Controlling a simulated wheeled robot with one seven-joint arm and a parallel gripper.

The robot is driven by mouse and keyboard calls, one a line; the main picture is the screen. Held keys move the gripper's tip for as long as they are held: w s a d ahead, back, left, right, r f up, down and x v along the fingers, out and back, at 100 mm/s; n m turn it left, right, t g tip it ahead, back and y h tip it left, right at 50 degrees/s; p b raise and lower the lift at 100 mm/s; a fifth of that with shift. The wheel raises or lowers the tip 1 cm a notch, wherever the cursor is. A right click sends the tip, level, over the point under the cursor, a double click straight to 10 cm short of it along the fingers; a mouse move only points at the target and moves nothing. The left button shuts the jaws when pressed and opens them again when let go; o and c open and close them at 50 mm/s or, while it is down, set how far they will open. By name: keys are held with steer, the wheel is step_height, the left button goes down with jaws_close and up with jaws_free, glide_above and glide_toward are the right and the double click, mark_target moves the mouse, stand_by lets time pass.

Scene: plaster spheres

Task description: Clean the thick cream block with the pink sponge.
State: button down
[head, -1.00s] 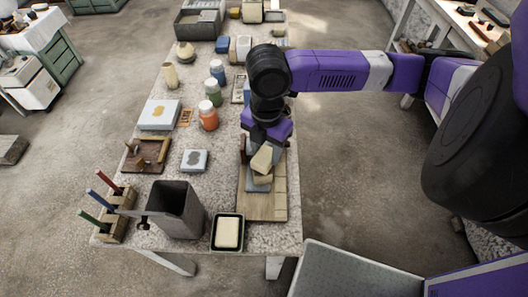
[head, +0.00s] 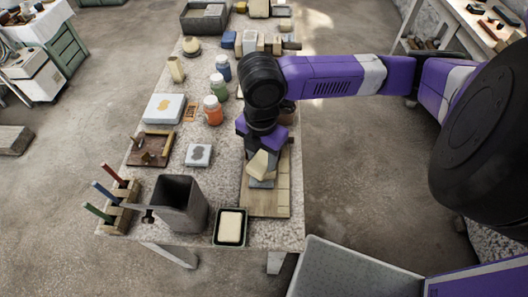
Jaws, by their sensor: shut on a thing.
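My gripper (head: 262,153) points down over the wooden board (head: 265,204) at the right side of the table. Its fingers are mostly hidden by my wrist. It is shut on a tilted cream-coloured piece (head: 262,164) just below it; I cannot tell whether this is the sponge or the block. A grey flat piece (head: 262,182) shows under it on the board. Nothing clearly pink shows. Another cream block (head: 230,225) lies in a dark green tray (head: 243,241) at the front edge of the table.
A tall grey bin (head: 180,206) and a wooden holder with coloured sticks (head: 118,207) stand at the front left. More blocks crowd the far end.

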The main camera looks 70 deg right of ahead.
steer(key=shift+f, duration=0.1)
steer(key=shift+s+d+b, duration=0.25)
steer(key=shift+d, duration=0.8)
steer(key=shift+s+d+b, duration=0.2)
steer(key=shift+d, duration=0.85)
steer(key=shift+w+a+p, duration=0.15)
steer(key=shift+w+a, duration=0.1)
steer(key=shift+a, duration=0.85)
steer(key=shift+w+a+p, duration=0.15)
steer(key=shift+w+a, duration=0.05)
steer(key=shift+a, duration=0.85)
steer(key=shift+s+d+r+p, duration=0.2)
steer(key=shift+d+r, duration=0.15)
steer(key=shift+d, duration=0.15)
steer(key=shift+s+d+r+p, duration=0.1)
steer(key=shift+d+r+p, duration=0.15)
steer(key=shift+d, duration=0.25)
steer(key=shift+w, duration=0.1)
